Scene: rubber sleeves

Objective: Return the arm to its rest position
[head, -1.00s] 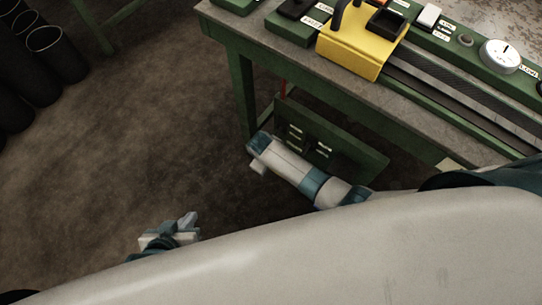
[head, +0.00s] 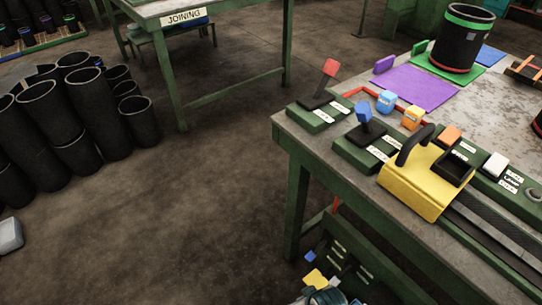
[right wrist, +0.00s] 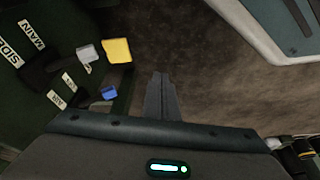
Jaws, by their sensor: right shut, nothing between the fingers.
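In the right wrist view my right gripper (right wrist: 161,92) has its two fingers together and empty. It hangs over the brown floor, to the right of a dark green panel with a yellow block (right wrist: 117,50), a grey block (right wrist: 87,53) and a blue block (right wrist: 109,93). In the head view only a teal-and-white bit of my right arm (head: 326,297) shows at the bottom edge, close below the panel (head: 350,262) under the workbench. The left gripper is not seen.
The green workbench (head: 308,139) carries a yellow handled carriage (head: 415,185), levers, a purple mat (head: 418,87) and a black sleeve (head: 462,40). Black sleeves (head: 78,140) stand on the floor at left. A joining table (head: 185,60) is behind. The middle floor is clear.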

